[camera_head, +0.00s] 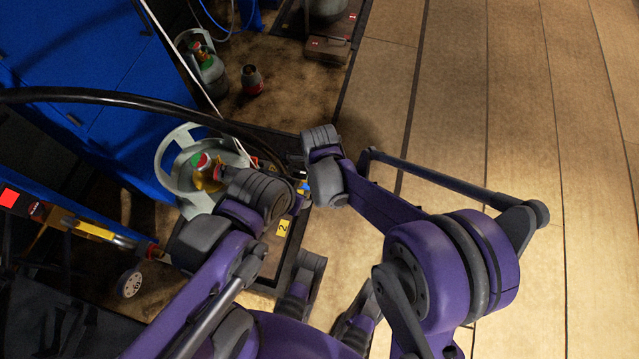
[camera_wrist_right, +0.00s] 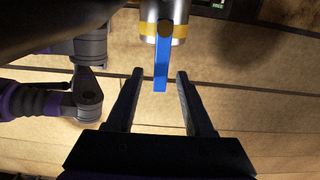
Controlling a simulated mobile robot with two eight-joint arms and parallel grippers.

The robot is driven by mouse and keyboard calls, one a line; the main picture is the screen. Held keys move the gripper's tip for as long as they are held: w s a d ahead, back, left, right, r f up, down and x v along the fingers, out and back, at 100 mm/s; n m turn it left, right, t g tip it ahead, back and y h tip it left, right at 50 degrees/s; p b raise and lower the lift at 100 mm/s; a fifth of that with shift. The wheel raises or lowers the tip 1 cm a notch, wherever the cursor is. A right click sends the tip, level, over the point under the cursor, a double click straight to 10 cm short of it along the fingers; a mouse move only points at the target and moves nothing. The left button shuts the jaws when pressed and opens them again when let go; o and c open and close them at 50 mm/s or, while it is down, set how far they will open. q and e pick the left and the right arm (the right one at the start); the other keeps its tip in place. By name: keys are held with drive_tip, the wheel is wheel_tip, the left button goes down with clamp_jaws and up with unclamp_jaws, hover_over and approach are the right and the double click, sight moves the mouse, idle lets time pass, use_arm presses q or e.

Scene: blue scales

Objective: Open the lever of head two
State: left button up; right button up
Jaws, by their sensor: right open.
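A blue lever (camera_wrist_right: 161,62) hangs straight down from a silver filling head with a yellow band (camera_wrist_right: 178,30) in the right wrist view. My right gripper (camera_wrist_right: 160,72) is open, with a fingertip on either side of the lever's lower part. Gaps show on both sides, and its depth relative to the fingers is hard to judge. In the head view a small blue patch (camera_head: 304,187) shows beside my right wrist, and most of the head is hidden by my arms. A yellow label with a 2 (camera_head: 283,228) is below it. My left gripper's fingers are hidden behind its wrist.
A gas cylinder with a white collar (camera_head: 165,165) stands beside my left wrist. A black hose (camera_head: 110,97) crosses above it. Blue panels (camera_head: 85,55) fill the upper left, with more cylinders (camera_head: 205,70) behind. The wooden floor (camera_head: 540,110) on the right is clear.

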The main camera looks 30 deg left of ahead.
use_arm(q)
wheel_tip(320, 180, up, 3)
drive_tip(key=p, duration=0.2)
drive_tip(key=shift+s+r+p, duration=0.15)
drive_tip(key=shift+r+p, duration=0.05)
drive_tip(key=shift+p, duration=0.15)
use_arm(e)
wheel_tip(320, 180, up, 11)
drive_tip(key=shift+f, duration=0.1)
drive_tip(key=d+r+n+t, duration=0.1)
drive_tip(key=d+r+n, duration=0.2)
drive_tip(key=d, duration=0.7)
drive_tip(key=d+r+n+t, duration=0.1)
drive_tip(key=d+r+n, duration=0.25)
drive_tip(key=d, duration=0.55)
drive_tip(key=s+d+n+t, duration=0.3)
drive_tip(key=s+d+n, duration=0.65)
drive_tip(key=d, duration=0.55)
use_arm(q)
wheel_tip(320, 180, up, 18)
drive_tip(key=w+t+p, duration=0.1)
drive_tip(key=w+p, duration=0.1)
drive_tip(key=p, duration=1.4)
drive_tip(key=shift+f, duration=0.15)
use_arm(e)
wheel_tip(320, 180, up, 18)
drive_tip(key=w, duration=0.1)
drive_tip(key=shift+d+f, duration=0.15)
drive_tip(key=shift+d, duration=0.1)
